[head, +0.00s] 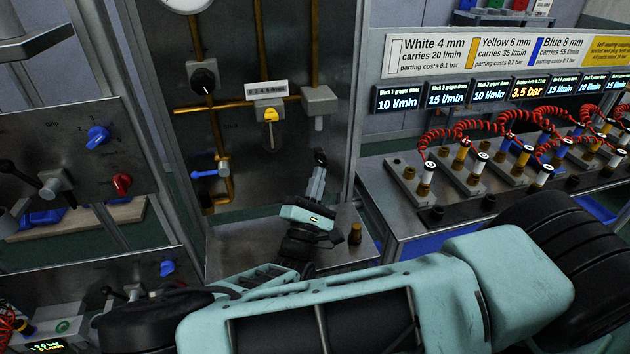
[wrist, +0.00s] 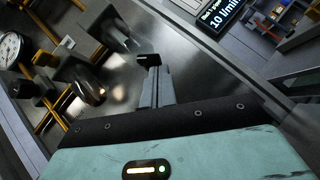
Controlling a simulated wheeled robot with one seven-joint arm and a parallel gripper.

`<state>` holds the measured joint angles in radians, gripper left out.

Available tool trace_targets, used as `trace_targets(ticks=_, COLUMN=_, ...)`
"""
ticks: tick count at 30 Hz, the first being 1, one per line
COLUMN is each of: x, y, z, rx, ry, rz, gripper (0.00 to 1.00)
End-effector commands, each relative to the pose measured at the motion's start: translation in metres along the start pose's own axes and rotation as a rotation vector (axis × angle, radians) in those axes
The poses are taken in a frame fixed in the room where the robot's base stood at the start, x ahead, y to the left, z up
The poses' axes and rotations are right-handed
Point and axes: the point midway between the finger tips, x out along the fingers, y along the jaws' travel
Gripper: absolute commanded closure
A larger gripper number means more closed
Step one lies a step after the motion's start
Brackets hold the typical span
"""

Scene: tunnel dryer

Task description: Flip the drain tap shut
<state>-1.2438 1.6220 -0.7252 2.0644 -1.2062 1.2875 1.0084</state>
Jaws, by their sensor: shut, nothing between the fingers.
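My gripper (head: 320,160) points upward in front of the metal panel, to the right of the pipework. Its fingers are closed together with nothing between them; the dark fingertips also show in the wrist view (wrist: 149,60). A tap with a blue lever (head: 205,173) sits on the lower left brass pipe, its lever lying roughly level across the pipe. It looks like the drain tap, but no readable label confirms this. My gripper is well to its right, apart from it. A clear bowl with a yellow top (head: 271,115) hangs between them.
A grey block (head: 319,100) with a short cylinder below is just above my gripper. A black knob (head: 204,78) is at upper left. A gauge (wrist: 12,48) shows in the wrist view. The bench with red coiled hoses (head: 440,130) stands right. A post (head: 352,110) borders the panel.

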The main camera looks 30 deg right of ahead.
Motion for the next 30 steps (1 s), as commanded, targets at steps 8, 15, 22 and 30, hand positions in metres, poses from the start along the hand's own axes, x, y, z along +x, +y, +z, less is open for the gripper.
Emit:
trace_targets(ticks=8, x=0.002, y=-0.007, z=0.002, rx=-0.135, ry=-0.001, rz=0.138, gripper=1.00)
trace_targets(ticks=15, x=0.005, y=-0.011, z=0.005, rx=-0.242, ry=-0.001, rz=0.243, gripper=1.00)
trace_targets(ticks=22, x=0.007, y=-0.015, z=0.007, rx=-0.337, ry=-0.002, rz=0.339, gripper=1.00)
trace_targets(ticks=30, x=0.009, y=-0.018, z=0.010, rx=-0.424, ry=-0.002, rz=0.426, gripper=1.00)
